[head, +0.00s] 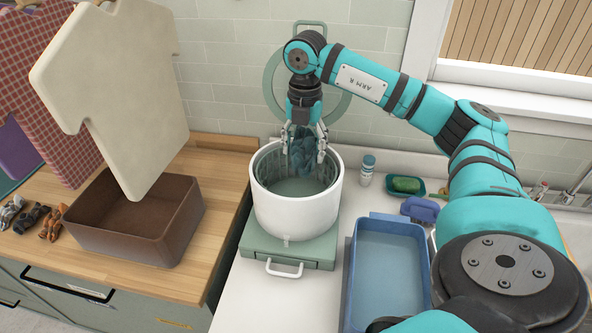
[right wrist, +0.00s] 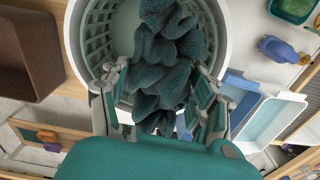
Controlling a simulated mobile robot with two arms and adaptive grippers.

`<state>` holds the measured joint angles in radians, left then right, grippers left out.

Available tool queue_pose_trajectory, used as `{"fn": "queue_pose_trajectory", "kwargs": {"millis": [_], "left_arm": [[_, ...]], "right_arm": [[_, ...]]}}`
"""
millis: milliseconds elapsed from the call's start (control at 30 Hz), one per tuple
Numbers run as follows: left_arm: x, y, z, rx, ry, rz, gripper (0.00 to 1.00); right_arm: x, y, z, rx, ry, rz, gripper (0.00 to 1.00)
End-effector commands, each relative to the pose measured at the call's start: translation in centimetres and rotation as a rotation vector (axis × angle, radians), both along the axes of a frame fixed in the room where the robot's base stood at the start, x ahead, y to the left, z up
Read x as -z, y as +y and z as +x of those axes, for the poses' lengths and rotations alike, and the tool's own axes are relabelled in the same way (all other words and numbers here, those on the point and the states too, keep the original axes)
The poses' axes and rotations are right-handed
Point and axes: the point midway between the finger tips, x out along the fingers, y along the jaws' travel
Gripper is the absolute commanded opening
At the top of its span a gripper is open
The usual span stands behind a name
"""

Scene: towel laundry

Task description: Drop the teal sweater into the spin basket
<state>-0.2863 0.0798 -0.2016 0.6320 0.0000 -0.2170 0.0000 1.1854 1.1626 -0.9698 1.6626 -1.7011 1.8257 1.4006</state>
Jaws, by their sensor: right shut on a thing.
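The teal sweater (head: 304,147) is a dark, crumpled bunch of knit cloth held between the fingers of my right gripper (head: 306,150). In the right wrist view the sweater (right wrist: 165,55) hangs between the two fingertips, over the spin basket (right wrist: 105,35). In the head view the spin basket (head: 273,172) is a grey-green slatted basket inside a white round tub (head: 290,215) on a green base. My right gripper points down at the tub's mouth, with its fingertips at about rim height. My left gripper is not in view.
A round green lid (head: 276,82) stands open behind the tub. A brown bin (head: 125,235) stands to the left, below a hanging cream shirt (head: 110,85). A blue basin (head: 390,275) lies right of the tub. A small bottle (head: 367,170) and green soap dish (head: 404,187) stand behind it.

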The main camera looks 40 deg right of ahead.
Motion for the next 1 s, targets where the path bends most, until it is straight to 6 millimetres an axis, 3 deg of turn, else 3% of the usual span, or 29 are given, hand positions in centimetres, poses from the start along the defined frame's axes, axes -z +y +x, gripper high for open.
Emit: {"fn": "queue_pose_trajectory", "kwargs": {"millis": [200, 233, 400, 767, 1000], "left_arm": [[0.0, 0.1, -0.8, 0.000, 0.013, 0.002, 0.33], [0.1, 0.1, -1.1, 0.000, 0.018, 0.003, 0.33], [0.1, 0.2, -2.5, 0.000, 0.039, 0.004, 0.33], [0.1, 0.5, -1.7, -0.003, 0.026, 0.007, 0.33], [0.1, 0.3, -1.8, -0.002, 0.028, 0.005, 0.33]], "right_arm": [[-0.2, 0.0, 0.0, 0.000, -0.003, 0.001, 0.04], [-0.2, 0.0, 0.0, 0.000, -0.003, 0.001, 0.66], [-0.1, 0.0, 0.0, 0.000, -0.002, 0.000, 0.88], [-0.4, 0.0, 0.0, -0.001, 0.000, 0.000, 0.89], [-4.4, 0.1, 0.1, -0.001, -0.005, 0.003, 0.89]]}}
